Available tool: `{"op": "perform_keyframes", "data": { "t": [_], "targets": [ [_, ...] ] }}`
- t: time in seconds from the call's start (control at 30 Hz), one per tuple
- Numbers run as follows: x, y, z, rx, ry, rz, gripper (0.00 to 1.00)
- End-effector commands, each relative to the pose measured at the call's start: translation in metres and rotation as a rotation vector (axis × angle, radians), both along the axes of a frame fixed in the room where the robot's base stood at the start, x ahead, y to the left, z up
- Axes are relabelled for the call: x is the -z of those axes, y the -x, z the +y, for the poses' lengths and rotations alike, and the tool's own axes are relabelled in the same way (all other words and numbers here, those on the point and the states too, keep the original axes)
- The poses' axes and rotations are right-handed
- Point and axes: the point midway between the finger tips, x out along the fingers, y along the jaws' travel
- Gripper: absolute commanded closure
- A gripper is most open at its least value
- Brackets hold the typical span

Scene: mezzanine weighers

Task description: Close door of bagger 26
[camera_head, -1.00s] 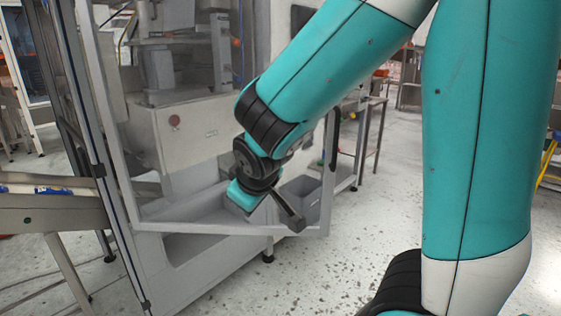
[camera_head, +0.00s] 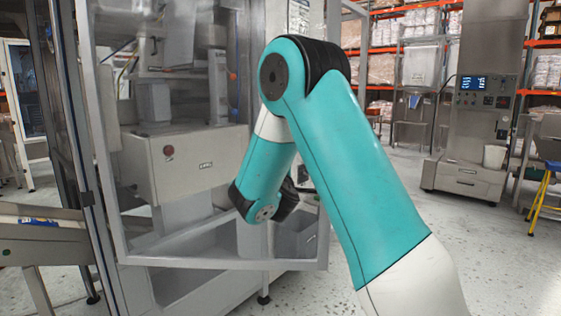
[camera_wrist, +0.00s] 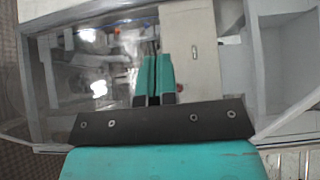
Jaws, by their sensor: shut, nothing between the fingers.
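The bagger's door (camera_head: 215,263) is a clear pane in a grey metal frame. In the head view it stands open, swung out from the bagger's left post (camera_head: 72,130), with its free edge at the right. My arm crosses in front of the pane and covers part of that free edge; the door handle is hidden. My gripper (camera_wrist: 154,60) shows in the wrist view with its fingers shut and empty, pointing towards the bagger's body. The head view hides it behind my wrist. Whether it touches the door cannot be told.
The bagger's metal housing (camera_head: 185,165) stands behind the pane. A conveyor (camera_head: 40,240) meets the machine at the left. A weigher cabinet with a blue display (camera_head: 473,120) and a yellow stool (camera_head: 541,190) stand at the right. The speckled floor between is clear.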

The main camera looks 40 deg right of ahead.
Motion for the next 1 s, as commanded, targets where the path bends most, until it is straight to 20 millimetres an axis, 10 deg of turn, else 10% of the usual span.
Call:
{"op": "perform_keyframes", "data": {
  "t": [0.33, 1.0],
  "targets": [
    [-0.002, -0.035, -0.036, 0.001, -0.001, 0.000, 1.00],
    [-0.004, -0.050, -0.040, -0.026, -0.002, -0.001, 1.00]
  ]
}}
